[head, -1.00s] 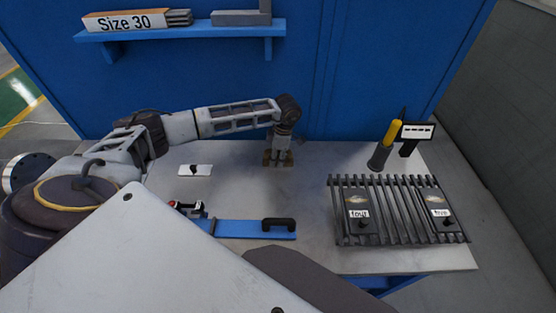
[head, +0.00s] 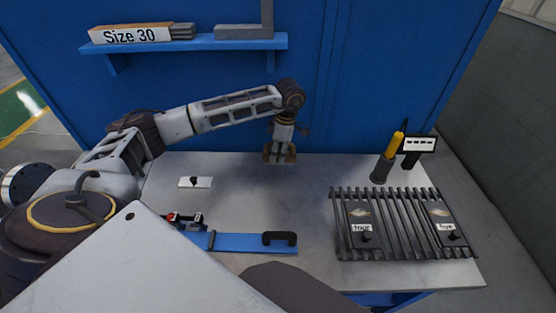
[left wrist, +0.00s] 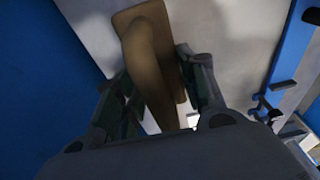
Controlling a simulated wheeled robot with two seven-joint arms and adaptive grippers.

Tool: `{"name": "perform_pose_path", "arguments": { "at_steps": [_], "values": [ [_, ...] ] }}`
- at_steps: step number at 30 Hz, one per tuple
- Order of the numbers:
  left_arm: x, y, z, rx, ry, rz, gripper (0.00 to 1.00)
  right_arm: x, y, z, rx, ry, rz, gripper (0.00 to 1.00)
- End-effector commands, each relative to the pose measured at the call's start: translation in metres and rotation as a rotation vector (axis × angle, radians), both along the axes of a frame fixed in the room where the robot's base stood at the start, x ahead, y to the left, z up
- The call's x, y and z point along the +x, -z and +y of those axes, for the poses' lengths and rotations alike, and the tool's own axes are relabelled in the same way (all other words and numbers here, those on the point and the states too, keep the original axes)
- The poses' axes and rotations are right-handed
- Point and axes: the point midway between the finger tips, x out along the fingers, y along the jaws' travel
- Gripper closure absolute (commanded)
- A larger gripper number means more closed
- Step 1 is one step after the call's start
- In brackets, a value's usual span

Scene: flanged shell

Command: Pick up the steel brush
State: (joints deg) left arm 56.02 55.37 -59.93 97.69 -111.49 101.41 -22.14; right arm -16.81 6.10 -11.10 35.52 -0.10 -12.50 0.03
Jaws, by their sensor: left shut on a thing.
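My left gripper (head: 281,150) is shut on a brown, wood-coloured piece, which I take to be the steel brush (head: 270,157). It is over the back of the grey table. In the left wrist view the brown body of the brush (left wrist: 150,60) sits between the two fingers (left wrist: 165,95). The bristles cannot be made out; the fingers hide part of the brush. My right gripper is not in view.
A blue bar with a black handle (head: 280,238) lies at the table's front. A slatted black rack (head: 400,225) with two labelled plates is on the right. A yellow-handled tool (head: 396,145) stands in a holder behind it. The table's middle (head: 270,200) is clear.

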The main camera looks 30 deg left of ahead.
Motion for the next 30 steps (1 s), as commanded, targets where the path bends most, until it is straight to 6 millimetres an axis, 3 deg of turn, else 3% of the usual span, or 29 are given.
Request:
{"name": "perform_pose_path", "arguments": {
  "at_steps": [5, 18, 19, 23, 30],
  "values": [
    [0.0, -0.0095, 0.0, 0.0, 0.0, -0.001, 0.87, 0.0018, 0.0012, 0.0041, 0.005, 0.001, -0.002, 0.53],
    [-0.0001, -0.0102, 0.0, -0.001, 0.0, -0.001, 0.87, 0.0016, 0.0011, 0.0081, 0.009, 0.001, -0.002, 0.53],
    [-0.0001, -0.0101, -0.0001, -0.001, 0.0, -0.001, 0.63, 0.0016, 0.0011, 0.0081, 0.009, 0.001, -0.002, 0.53],
    [-0.0001, -0.0101, -0.0001, -0.001, 0.0, -0.001, 0.78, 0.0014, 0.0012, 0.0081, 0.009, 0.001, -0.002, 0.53],
    [-0.0023, -0.01, 0.0001, 0.0, 0.0, 0.0, 0.78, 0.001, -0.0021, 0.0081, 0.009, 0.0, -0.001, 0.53]
  ]
}}
